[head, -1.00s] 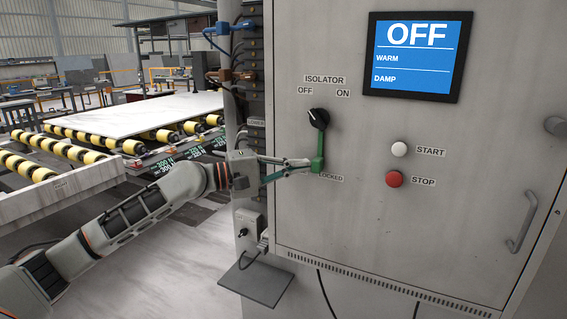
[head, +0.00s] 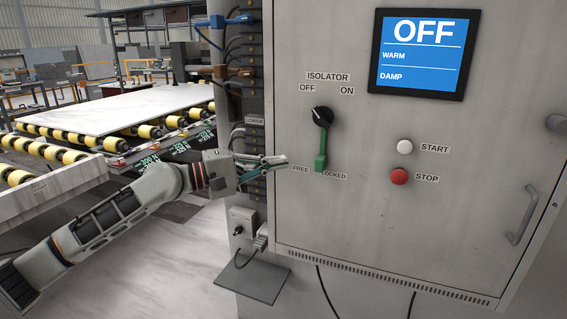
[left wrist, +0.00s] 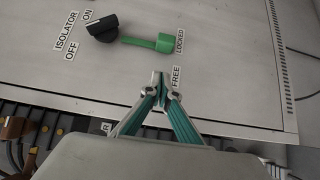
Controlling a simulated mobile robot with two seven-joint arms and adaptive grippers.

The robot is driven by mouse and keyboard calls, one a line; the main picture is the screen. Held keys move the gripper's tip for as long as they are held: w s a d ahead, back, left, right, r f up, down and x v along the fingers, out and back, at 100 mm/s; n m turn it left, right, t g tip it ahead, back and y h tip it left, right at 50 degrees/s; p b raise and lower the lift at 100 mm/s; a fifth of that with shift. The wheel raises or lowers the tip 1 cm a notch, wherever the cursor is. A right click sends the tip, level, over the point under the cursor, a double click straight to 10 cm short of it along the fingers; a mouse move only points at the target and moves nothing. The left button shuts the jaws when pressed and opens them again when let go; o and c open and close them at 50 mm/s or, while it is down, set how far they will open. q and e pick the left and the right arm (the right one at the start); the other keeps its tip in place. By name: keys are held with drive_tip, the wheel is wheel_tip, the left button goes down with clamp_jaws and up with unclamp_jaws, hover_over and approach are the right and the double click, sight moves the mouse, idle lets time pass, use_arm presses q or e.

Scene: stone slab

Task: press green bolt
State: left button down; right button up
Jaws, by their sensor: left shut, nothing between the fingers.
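The green bolt (head: 320,163) is a flat bar with a thicker end, hanging down from the black isolator knob (head: 322,116) on the cabinet door. In the left wrist view the bolt's thick end (left wrist: 165,43) lies beside the LOCKED label, apart from the FREE label. The knob's white mark points toward OFF. My left gripper (head: 284,160) is shut and empty, to the left of the bolt's end and apart from it. In the left wrist view its fingertips (left wrist: 158,77) meet near the FREE label. My right gripper is not in view.
A white START button (head: 404,146) and a red STOP button (head: 399,177) sit to the right. The screen (head: 423,52) above reads OFF, WARM, DAMP. A door handle (head: 522,216) sticks out at right. Cables and terminals (head: 252,90) line the cabinet's left edge.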

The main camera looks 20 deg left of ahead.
use_arm(q)
drive_tip(key=b+v, duration=0.2)
drive_tip(key=v, duration=0.5)
drive_tip(key=shift+s, duration=0.4)
drive_tip(key=shift+a, duration=0.1)
drive_tip(key=s+d+f+m+y, duration=0.2)
drive_tip(key=d+f+m, duration=0.1)
drive_tip(key=f, duration=1.3)
drive_tip(key=s+d+f+m+y, duration=0.2)
drive_tip(key=d+f+y, duration=0.1)
drive_tip(key=f, duration=1.3)
drive_tip(key=s+d+f+m+y, duration=0.2)
drive_tip(key=s+f+m, duration=0.2)
drive_tip(key=s+f, duration=0.6)
drive_tip(key=s+d+f+m+g+y, duration=0.1)
drive_tip(key=s+d+f+m+y, duration=0.2)
drive_tip(key=s+f, duration=0.8)
drive_tip(key=shift+s+f+m, duration=0.25)
drive_tip(key=shift+s+m, duration=0.05)
drive_tip(key=shift+m, duration=0.3)
